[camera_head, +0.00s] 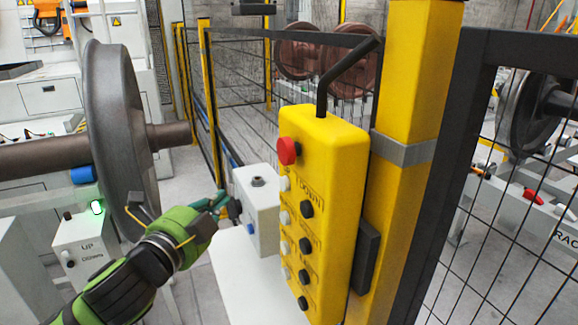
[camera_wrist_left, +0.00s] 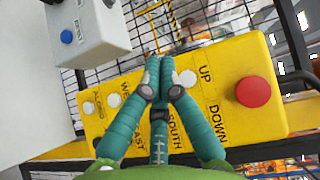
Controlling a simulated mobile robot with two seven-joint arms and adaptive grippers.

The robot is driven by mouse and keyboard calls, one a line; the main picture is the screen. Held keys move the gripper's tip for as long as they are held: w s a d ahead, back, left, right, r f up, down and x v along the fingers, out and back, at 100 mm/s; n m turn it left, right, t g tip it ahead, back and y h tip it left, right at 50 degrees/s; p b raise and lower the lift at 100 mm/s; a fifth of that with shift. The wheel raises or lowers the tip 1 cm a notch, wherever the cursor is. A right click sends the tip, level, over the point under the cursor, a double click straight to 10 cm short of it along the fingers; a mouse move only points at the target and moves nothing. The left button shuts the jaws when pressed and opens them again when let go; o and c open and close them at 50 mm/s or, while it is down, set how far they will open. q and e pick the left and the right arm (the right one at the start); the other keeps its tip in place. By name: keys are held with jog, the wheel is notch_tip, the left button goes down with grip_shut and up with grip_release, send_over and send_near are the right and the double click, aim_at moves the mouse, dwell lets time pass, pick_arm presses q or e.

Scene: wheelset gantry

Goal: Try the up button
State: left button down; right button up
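The yellow control pendant (camera_head: 335,150) hangs on a yellow post, with a red mushroom button (camera_head: 287,151) on top and white and black buttons below. In the left wrist view the pendant (camera_wrist_left: 262,120) lies sideways. Its white button (camera_wrist_left: 185,78) beside the UP lettering shows just right of my fingers. My left gripper (camera_head: 230,204) is left of the pendant, in front of a white box. In the wrist view its teal fingers (camera_wrist_left: 160,60) converge with tips together and nothing between them. They overlap the pendant; contact cannot be told. My right gripper is not in view.
The small white box (camera_head: 262,222) with a blue button stands close beside the pendant. Another white box (camera_head: 83,252) lettered UP and DOWN, with a green-lit button (camera_head: 97,207), is at lower left. A large wheel (camera_head: 118,125) and mesh fence (camera_head: 470,200) bound the area.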

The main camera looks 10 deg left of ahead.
aim_at(284, 184)
pick_arm(q)
jog(key=w+d+p, duration=0.1)
jog(key=w+d, duration=0.3)
jog(key=d, duration=0.3)
jog(key=shift+w+d+r, duration=0.15)
jog(key=shift+d+r, duration=0.15)
jog(key=shift+r, duration=0.15)
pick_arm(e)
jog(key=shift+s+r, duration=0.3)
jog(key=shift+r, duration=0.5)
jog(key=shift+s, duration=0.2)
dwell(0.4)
pick_arm(q)
jog(key=shift+d+p, duration=0.1)
jog(key=shift+p, duration=0.25)
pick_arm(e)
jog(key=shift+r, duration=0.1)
pick_arm(q)
jog(key=shift+w+d, duration=0.25)
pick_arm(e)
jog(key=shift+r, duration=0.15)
pick_arm(q)
jog(key=shift+w+d+p, duration=0.2)
jog(key=shift+d+p, duration=0.1)
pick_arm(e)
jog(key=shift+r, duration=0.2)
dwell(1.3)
